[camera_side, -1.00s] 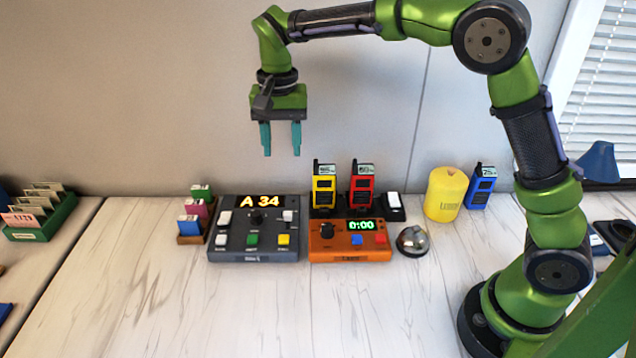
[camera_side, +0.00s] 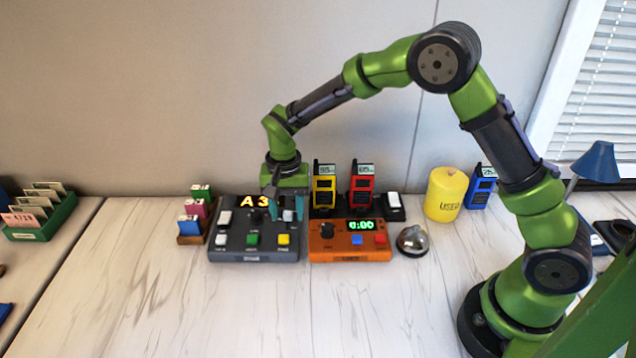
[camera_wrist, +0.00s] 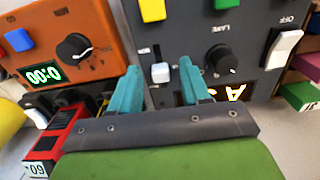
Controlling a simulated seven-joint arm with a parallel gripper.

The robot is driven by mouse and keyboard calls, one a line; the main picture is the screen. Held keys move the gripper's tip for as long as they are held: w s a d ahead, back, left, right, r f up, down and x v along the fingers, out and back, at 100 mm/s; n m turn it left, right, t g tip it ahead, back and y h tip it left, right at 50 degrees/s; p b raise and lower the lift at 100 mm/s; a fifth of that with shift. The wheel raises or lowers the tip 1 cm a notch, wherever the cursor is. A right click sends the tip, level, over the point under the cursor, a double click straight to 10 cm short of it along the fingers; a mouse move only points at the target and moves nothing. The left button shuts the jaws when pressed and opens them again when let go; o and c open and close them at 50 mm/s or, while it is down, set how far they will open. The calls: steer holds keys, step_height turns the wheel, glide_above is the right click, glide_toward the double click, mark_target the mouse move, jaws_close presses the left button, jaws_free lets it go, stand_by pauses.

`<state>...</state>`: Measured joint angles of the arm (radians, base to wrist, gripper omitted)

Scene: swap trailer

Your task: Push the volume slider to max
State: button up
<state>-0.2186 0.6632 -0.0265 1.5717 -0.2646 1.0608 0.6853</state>
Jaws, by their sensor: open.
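The dark grey console (camera_side: 254,256) stands on the table below my gripper. Its white slider cap (camera_side: 287,214) is at the upper right of the panel, right of the black knob (camera_side: 257,216). My gripper (camera_side: 286,218) is open and points down over that part of the console. In the wrist view the slider cap (camera_wrist: 160,72) shows between the two teal fingertips (camera_wrist: 160,65), with a gap on each side. I cannot tell how deep the fingertips reach beside it. The gripper hides part of the lit display (camera_side: 255,201).
An orange timer box (camera_side: 338,255) stands close on the right, with yellow (camera_side: 325,188) and red (camera_side: 362,188) radios behind it. A silver bell (camera_side: 412,241) and a yellow cylinder (camera_side: 445,195) are further right. Small colored cards (camera_side: 190,225) sit left. The front table is clear.

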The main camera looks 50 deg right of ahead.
steer(key=shift+f, duration=0.2)
steer(key=shift+c, duration=0.2)
jaws_close()
steer(key=shift+w+d, duration=0.75)
steer(key=shift+o, duration=0.2)
jaws_free()
steer(key=shift+r, duration=0.1)
step_height(320, 180, up, 17)
